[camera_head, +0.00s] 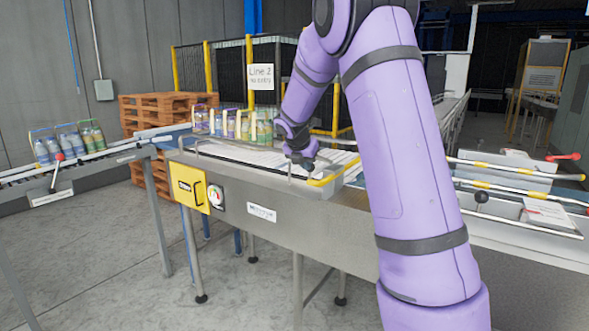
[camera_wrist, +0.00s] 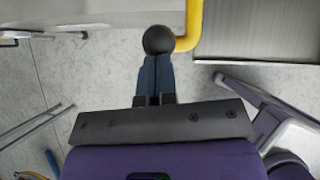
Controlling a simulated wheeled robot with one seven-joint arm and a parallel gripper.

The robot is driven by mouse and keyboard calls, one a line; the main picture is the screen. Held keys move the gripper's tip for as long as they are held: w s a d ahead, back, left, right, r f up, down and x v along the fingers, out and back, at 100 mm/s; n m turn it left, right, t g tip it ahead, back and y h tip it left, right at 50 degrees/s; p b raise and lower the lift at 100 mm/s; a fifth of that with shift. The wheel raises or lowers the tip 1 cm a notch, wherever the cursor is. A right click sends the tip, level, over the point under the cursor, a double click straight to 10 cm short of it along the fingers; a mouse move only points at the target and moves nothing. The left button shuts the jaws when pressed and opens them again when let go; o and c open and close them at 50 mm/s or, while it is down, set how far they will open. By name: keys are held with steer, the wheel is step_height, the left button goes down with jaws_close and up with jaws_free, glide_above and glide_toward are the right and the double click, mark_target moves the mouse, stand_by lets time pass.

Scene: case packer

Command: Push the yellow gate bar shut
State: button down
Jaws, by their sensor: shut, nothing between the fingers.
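The yellow gate bar (camera_head: 337,173) lies across the conveyor of the packing machine, just right of my gripper (camera_head: 306,165) in the head view. In the wrist view the bar (camera_wrist: 194,22) comes down from the top and bends left to a black ball knob (camera_wrist: 158,40). My gripper (camera_wrist: 155,68) is shut and empty, its fingertips right at the knob. I cannot tell whether they touch it. In the head view my gripper and wrist hide the knob end.
Bottle packs (camera_head: 235,124) stand on the conveyor behind my gripper, and more bottles (camera_head: 68,142) stand on the left conveyor. The machine body (camera_head: 275,215) has a yellow switch box (camera_head: 188,188) on its front. Rails with yellow sections (camera_head: 500,187) lie right of my arm.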

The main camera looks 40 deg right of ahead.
steer(key=w+d, duration=0.2)
steer(key=d, duration=0.4)
steer(key=shift+d, duration=0.15)
